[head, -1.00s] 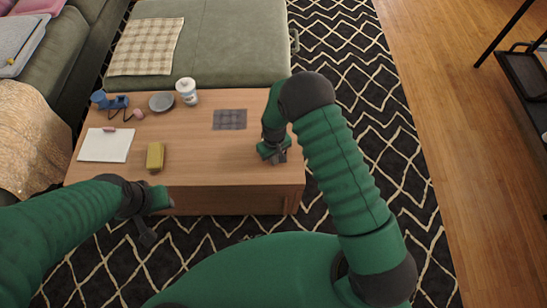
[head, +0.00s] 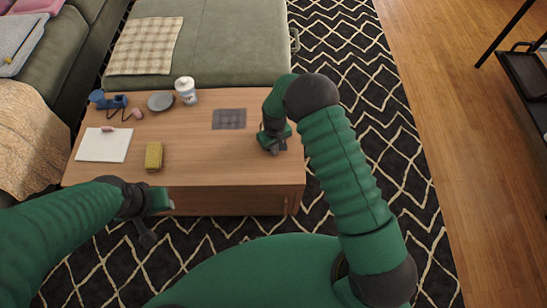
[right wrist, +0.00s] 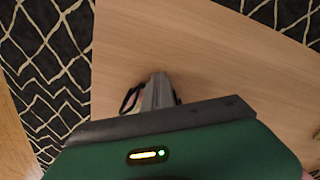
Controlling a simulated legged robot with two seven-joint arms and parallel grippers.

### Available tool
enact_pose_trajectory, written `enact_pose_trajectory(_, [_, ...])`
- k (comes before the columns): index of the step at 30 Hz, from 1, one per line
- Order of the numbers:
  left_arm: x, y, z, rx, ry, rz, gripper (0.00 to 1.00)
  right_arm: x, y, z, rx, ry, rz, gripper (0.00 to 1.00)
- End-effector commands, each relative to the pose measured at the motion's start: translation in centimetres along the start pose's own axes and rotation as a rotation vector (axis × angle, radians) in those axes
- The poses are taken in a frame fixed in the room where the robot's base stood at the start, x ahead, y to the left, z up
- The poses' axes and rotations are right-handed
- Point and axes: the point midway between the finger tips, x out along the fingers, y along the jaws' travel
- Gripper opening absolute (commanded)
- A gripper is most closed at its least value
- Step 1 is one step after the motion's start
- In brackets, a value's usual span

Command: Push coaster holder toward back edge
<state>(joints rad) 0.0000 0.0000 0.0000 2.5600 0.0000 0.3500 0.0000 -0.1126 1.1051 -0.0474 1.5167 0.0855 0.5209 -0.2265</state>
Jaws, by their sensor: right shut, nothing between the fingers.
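My right gripper (head: 276,149) is shut and empty, low over the right part of the wooden table (head: 205,150). In the right wrist view its shut fingers (right wrist: 158,91) point at the tabletop. A small dark looped thing (right wrist: 131,98) shows just beside the fingers, mostly hidden behind them; it may be the coaster holder, but I cannot tell for sure, nor whether they touch. No clear coaster holder shows in the head view, where my gripper covers that spot. My left gripper (head: 147,236) hangs in front of the table's front edge; its jaws are too small to read.
A grey checked mat (head: 229,119) lies left of my right gripper. A yellow block (head: 154,156), white pad (head: 103,145), grey dish (head: 161,101), white cup (head: 186,91) and blue item (head: 107,100) are farther left. The green sofa (head: 230,45) stands behind the table.

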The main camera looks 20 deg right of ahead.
Motion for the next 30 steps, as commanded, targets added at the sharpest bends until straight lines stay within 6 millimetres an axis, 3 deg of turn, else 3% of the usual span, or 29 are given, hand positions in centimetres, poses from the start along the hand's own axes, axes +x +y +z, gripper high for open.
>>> enact_pose_trajectory(15, [0.5, 0.0, 0.1, 0.000, 0.000, 0.000, 0.36, 0.0, 0.5, -0.8, 0.000, 0.003, 0.001, 0.00])
enact_pose_trajectory(30, [2.0, 0.0, 0.5, 0.000, 0.000, 0.000, 0.36, 0.2, 2.1, -3.3, 0.000, 0.004, 0.001, 0.00])
